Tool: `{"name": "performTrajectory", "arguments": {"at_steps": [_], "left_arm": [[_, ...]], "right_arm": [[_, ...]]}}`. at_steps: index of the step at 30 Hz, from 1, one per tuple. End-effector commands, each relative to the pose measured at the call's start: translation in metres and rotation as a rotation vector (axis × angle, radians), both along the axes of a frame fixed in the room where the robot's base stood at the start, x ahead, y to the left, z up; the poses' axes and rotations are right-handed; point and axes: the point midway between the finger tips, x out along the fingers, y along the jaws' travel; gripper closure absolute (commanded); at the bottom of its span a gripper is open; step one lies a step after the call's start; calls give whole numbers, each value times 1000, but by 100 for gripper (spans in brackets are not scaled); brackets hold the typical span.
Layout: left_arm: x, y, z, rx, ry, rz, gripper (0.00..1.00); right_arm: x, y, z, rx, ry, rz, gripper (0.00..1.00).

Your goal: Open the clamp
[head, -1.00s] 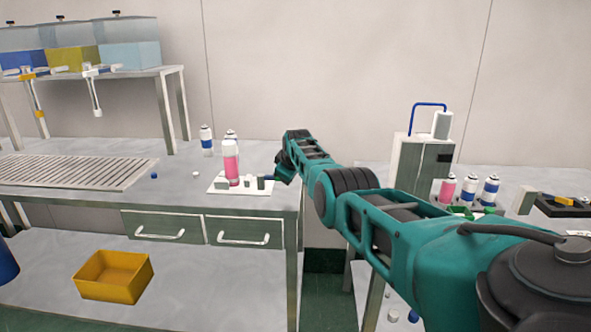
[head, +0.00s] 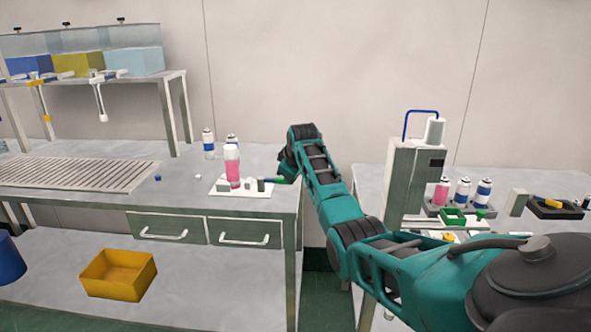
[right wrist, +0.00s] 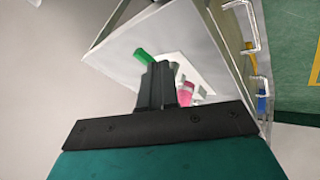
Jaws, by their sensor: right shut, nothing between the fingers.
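The clamp is a small fixture on a white base plate (head: 228,193) near the right end of the left bench. Its green handle (head: 273,181) lies roughly level and points right. A pink can with a white top (head: 232,168) stands upright at the fixture. My right gripper (right wrist: 156,68) is shut and empty. In the right wrist view its fingers overlap the plate, with the green handle (right wrist: 143,55) just beyond the tips; I cannot tell whether they touch. In the head view my right arm mostly hides the gripper, beside the handle's right end. My left gripper is out of view.
Two blue-and-white cans (head: 208,143) stand behind the fixture. A metal grate (head: 80,175) lies to the left. A gap separates this bench from the right bench, which holds a grey machine (head: 418,180) and several cans. A yellow bin (head: 118,272) sits below.

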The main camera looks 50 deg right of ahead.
Motion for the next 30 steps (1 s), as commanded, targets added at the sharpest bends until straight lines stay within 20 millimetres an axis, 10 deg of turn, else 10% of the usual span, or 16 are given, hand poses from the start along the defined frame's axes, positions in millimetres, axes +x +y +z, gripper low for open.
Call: {"name": "performTrajectory", "arguments": {"at_steps": [30], "left_arm": [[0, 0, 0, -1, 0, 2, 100]], "right_arm": [[-20, 5, 26, 0, 2, 1, 100]]}}
